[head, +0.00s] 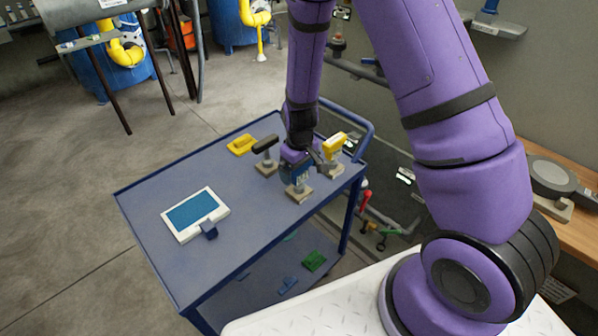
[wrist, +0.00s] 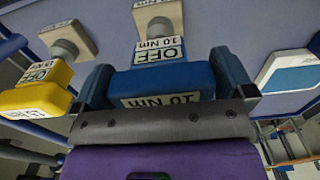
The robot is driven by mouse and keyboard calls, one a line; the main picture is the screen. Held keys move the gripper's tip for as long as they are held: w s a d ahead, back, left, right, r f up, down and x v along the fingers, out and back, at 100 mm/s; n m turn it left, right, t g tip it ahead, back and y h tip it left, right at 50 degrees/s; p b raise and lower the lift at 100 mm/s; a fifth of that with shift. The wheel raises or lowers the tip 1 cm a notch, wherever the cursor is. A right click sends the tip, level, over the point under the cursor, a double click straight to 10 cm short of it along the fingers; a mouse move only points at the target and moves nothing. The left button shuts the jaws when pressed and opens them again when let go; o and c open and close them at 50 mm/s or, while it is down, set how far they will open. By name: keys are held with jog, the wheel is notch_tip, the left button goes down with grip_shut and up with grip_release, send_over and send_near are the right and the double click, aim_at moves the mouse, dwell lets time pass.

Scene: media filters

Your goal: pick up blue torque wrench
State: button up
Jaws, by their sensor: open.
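The blue torque wrench (wrist: 165,82) carries labels reading "10 Nm" and "OFF" and sits upright on a small tan-and-grey stand (wrist: 158,14). In the head view the wrench (head: 297,177) is partly hidden by my gripper (head: 303,168), which is over it at the right end of the blue cart top. In the wrist view my gripper (wrist: 168,88) is open, with one finger on each side of the wrench's head. I cannot tell whether either finger touches it.
A yellow torque wrench (head: 334,143) and a black one (head: 265,145) stand close by on similar stands. A flat yellow piece (head: 241,145) and a white-framed blue screen (head: 194,214) lie on the cart (head: 150,232). The cart's handle rail (head: 350,119) is just behind.

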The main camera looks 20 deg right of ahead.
jog(key=shift+f, duration=0.3)
jog(key=shift+c, duration=0.5)
jog(key=c, duration=1.1)
jog(key=shift+r, duration=0.2)
